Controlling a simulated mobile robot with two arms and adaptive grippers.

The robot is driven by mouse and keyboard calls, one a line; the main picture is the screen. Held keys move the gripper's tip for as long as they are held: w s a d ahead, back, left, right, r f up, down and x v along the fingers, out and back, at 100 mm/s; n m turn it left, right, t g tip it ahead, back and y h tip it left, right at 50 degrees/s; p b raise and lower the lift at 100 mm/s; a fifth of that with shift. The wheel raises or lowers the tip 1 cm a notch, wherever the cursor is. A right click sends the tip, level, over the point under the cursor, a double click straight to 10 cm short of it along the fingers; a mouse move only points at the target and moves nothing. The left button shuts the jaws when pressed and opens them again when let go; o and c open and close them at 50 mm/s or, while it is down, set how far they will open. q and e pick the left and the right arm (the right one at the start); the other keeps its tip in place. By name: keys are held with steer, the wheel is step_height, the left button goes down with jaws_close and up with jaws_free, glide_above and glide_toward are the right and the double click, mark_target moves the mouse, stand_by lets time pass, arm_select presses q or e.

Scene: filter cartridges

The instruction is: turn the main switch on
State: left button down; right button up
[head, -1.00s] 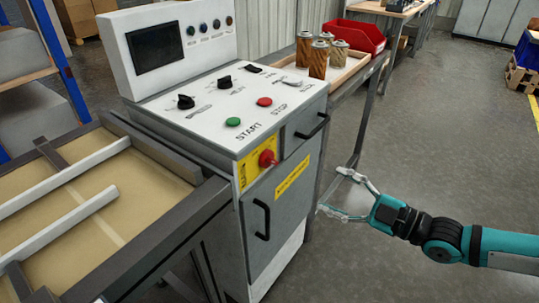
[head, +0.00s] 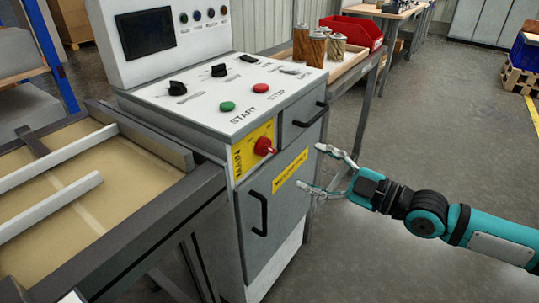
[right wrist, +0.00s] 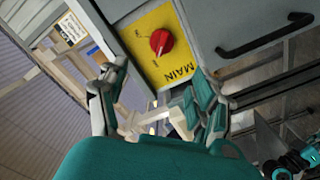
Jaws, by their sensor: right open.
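The main switch is a red rotary knob (head: 265,145) on a yellow plate (head: 245,155) marked MAIN, on the front of the grey and white control cabinet (head: 262,235). In the right wrist view the red knob (right wrist: 161,42) shows ahead of the fingers, on its yellow plate. My right gripper (head: 312,169) is open and empty, to the right of the knob and a little lower, apart from it. Its two fingers (right wrist: 158,100) also show spread in the right wrist view. My left gripper is not in view.
The cabinet top has a green START button (head: 227,106), a red STOP button (head: 260,87) and black knobs. Black handles (head: 259,214) stick out from the cabinet front. A tray with cartridges (head: 320,47) and a red bin (head: 352,33) stand behind.

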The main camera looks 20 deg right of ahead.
mark_target(270, 149)
steer(key=p+x, duration=0.1)
steer(key=x, duration=1.1)
steer(key=shift+s+p, duration=0.1)
steer(key=shift+p, duration=0.25)
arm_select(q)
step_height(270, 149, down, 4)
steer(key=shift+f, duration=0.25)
arm_select(e)
steer(key=c, duration=1.1)
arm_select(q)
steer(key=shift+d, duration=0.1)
